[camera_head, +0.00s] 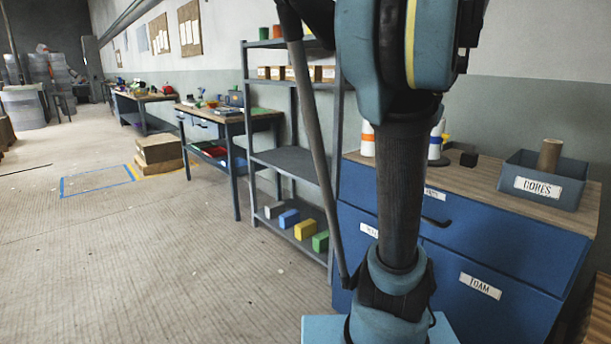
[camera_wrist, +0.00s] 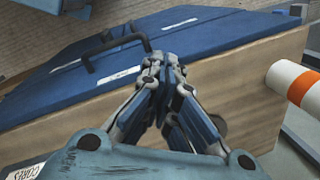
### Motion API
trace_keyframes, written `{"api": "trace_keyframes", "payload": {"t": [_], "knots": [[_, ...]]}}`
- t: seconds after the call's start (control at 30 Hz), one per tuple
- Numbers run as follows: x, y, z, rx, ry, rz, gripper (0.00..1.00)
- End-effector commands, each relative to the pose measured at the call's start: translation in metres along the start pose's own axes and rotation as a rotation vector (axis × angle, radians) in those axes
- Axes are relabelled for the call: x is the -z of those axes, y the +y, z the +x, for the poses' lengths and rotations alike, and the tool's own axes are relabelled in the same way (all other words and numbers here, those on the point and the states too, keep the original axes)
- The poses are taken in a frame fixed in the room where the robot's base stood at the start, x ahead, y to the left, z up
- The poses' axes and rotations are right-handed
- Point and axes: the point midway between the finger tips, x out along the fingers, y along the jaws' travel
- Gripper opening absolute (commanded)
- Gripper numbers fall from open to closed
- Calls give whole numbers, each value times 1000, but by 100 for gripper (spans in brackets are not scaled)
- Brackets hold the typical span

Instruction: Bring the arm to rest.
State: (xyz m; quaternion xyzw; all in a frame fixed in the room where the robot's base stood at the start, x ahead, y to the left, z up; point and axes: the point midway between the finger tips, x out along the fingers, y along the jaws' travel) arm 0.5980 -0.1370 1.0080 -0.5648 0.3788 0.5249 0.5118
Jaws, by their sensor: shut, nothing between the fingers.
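My gripper (camera_wrist: 165,72) shows in the wrist view with its fingers together and nothing between them. It is over the wooden top (camera_wrist: 240,85) of the blue drawer cabinet, near its front edge; I cannot tell the exact height. In the head view my arm crosses the middle of the picture in front of the cabinet (camera_head: 490,235), and my gripper is not visible there.
A grey bin marked CORES (camera_head: 545,185) holds a brown tube (camera_head: 549,155) on the cabinet top. A small black block (camera_head: 468,159) and a white cylinder with an orange band (camera_head: 368,140) stand there too. A grey shelf rack (camera_head: 290,160) is to the left. The floor (camera_head: 150,260) at left is largely clear.

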Motion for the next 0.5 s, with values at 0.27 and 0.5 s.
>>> {"api": "trace_keyframes", "payload": {"t": [0.27, 0.5], "knots": [[-76, 56, 76, -25, 36, -494, 0], [-121, 113, 146, -46, 66, -918, 0]]}}
